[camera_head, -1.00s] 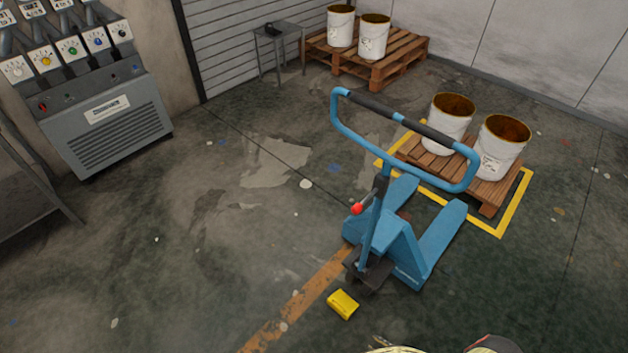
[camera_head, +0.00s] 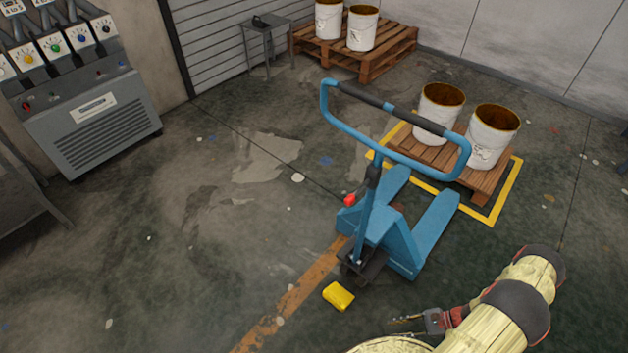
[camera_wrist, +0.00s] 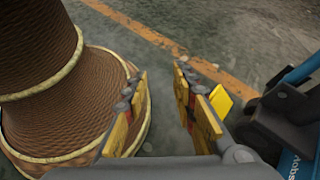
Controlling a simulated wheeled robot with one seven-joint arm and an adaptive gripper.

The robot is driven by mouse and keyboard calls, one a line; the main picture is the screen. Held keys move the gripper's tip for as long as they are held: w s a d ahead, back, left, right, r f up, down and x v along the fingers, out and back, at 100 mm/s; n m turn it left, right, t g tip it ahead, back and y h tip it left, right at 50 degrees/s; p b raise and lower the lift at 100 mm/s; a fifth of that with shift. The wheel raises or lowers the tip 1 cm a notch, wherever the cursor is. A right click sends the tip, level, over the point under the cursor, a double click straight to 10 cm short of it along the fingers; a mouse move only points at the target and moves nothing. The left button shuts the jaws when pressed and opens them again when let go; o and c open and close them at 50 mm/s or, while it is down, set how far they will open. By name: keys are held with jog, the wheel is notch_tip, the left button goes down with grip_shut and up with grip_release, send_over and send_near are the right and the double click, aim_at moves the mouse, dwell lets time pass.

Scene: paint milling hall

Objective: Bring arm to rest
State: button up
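My arm shows at the bottom right of the head view, bent and wrapped in a pale yellow cover with dark bands. My gripper (camera_head: 408,324) is low in that view, pointing left. In the wrist view my gripper (camera_wrist: 163,85) has its two yellow-padded fingers apart, with bare floor between the tips. Nothing is held.
A blue pallet truck (camera_head: 395,235) stands ahead, its forks toward a pallet (camera_head: 440,155) with two white buckets. A yellow block (camera_head: 338,296) lies on the floor by its wheels; it also shows in the wrist view (camera_wrist: 221,101). Open floor lies left.

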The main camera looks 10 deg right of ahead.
jog(key=w+d+r+n+g+h+b, duration=0.1)
jog(key=w+r+n+g+h, duration=0.15)
jog(key=r, duration=0.85)
jog(key=w+d+r+n+g+h, duration=0.15)
jog(key=r+n, duration=0.25)
jog(key=r, duration=0.8)
jog(key=w+r+n+g+h+b, duration=0.1)
jog(key=w+r+n+h, duration=0.15)
jog(key=r, duration=0.85)
jog(key=s+a+r+n+t+h+b, duration=0.1)
jog(key=a+r+n+t, duration=0.1)
jog(key=a+r, duration=0.5)
jog(key=s+a+r+n+t+h, duration=0.1)
jog(key=a+r+n, duration=0.4)
jog(key=r, duration=0.8)
jog(key=s+a+r+n+t+h+b, duration=0.1)
jog(key=a+r+n+t+h, duration=0.2)
jog(key=a+r, duration=0.6)
jog(key=shift+s+a+r+n+t+b, duration=0.15)
jog(key=shift+s+r+n+t+b, duration=0.2)
jog(key=shift+r+t, duration=0.6)
